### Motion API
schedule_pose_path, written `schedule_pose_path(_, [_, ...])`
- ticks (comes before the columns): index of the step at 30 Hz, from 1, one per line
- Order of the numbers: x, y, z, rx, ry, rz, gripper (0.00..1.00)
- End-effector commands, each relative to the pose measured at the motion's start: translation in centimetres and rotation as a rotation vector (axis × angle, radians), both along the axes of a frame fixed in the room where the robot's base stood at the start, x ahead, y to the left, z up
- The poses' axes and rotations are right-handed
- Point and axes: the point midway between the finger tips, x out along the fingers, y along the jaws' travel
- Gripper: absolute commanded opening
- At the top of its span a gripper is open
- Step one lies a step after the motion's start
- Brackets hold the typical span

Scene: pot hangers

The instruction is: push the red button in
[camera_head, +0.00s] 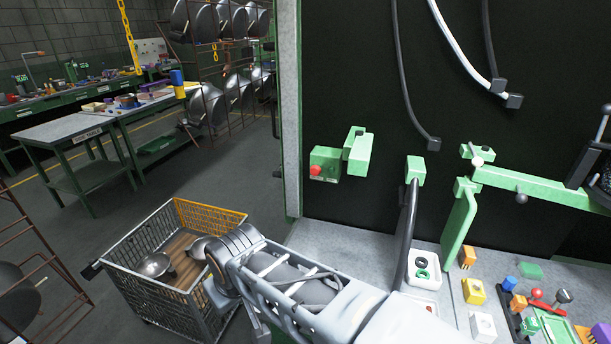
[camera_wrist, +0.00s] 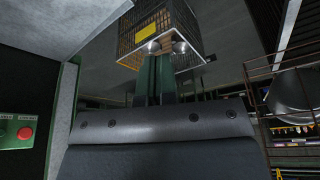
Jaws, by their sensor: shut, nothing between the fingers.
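The red button (camera_head: 316,170) sits on the front of a green box (camera_head: 328,158) mounted on the black panel, right of the panel's pale edge post. In the wrist view the red button (camera_wrist: 25,133) shows at the far left on its green plate (camera_wrist: 10,131). My gripper (camera_wrist: 157,58) is shut and empty, its two dark green fingers close together in the wrist view. It is apart from the button, which lies well to the left of the fingers there. In the head view my arm reaches over toward the wire crate, and the fingertips cannot be made out.
A wire crate (camera_head: 150,297) with metal bowls stands on the floor at lower left. A grey workbench (camera_head: 350,240) runs below the panel, with small coloured parts at right. A green hinged plate (camera_head: 461,222) and hanging cables (camera_head: 410,80) are right of the button.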

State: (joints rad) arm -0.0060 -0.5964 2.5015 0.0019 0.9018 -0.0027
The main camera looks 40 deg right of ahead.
Motion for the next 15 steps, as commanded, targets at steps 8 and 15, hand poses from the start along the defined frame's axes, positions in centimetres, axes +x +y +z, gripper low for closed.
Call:
schedule_pose_path(8, [0.3,-2.0,-0.9,-0.126,0.021,0.056,0.00])
schedule_pose_path(15, [1.3,-11.7,-2.0,-0.663,0.186,0.325,0.00])
